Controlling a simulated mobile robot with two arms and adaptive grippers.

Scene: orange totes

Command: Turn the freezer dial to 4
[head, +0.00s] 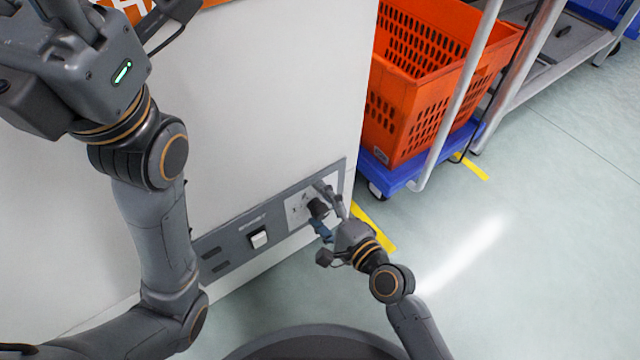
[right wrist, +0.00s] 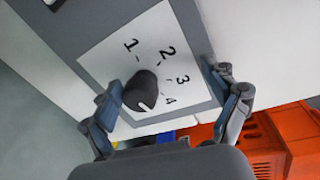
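The black freezer dial (right wrist: 140,92) sits on a white plate (right wrist: 105,63) marked 1, 2, 3 and 4. A white mark shows on the dial's lower edge, towards the 4 side; its exact reading I cannot tell. In the head view the dial (head: 317,208) is at the right end of the freezer's grey lower panel (head: 225,240). My right gripper (head: 325,209) is open in front of the dial. Its fingers are on either side, with the dial nearer the left finger in the right wrist view. My left gripper (head: 85,70) is raised at upper left, its fingertips not clearly visible.
A white switch (head: 259,238) is on the panel left of the dial. An orange tote (head: 400,120) stands on a blue dolly (head: 405,176) right of the freezer (head: 260,95). A metal cart (head: 545,60) is farther right.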

